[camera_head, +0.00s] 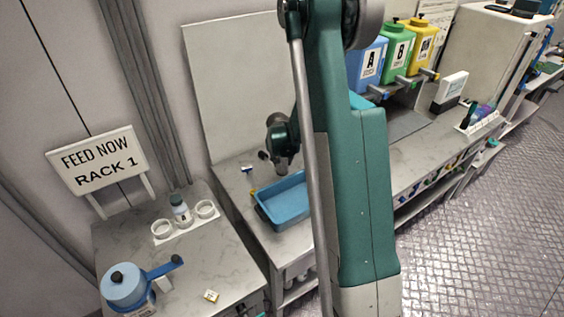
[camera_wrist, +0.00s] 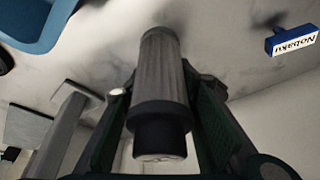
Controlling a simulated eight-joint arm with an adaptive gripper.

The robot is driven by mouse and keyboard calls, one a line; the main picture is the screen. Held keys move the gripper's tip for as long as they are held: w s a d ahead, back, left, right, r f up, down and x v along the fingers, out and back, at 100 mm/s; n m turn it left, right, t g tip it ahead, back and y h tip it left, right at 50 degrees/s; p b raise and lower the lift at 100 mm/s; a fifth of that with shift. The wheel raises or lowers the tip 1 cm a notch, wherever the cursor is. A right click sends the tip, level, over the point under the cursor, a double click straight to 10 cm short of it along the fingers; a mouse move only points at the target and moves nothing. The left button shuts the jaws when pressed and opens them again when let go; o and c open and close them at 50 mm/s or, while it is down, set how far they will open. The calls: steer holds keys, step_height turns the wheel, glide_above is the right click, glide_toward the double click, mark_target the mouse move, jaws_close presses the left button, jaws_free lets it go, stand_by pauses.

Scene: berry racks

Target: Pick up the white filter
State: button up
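The filter (camera_wrist: 160,75) has a pale grey, ribbed cylindrical body and a dark cap. In the wrist view its capped end is towards the camera and its far end is against the pale worktop. My gripper (camera_wrist: 157,90) has one finger on each side of it. A narrow gap shows on the left, so the fingers look open around the filter; contact on the right is hard to tell.
A blue label block reading "Nobaku" (camera_wrist: 291,40) lies near the filter. A sign reading "FEED NOW RACK 1" (camera_head: 98,160), a bottle (camera_head: 181,212) and a blue pot (camera_head: 124,287) stand on the left table. Blue, green (camera_head: 397,48) and yellow containers stand at the back right.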

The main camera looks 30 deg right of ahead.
steer(key=c, duration=0.3)
steer(key=shift+c, duration=0.2)
steer(key=shift+r, duration=0.15)
steer(key=shift+r, duration=4.85)
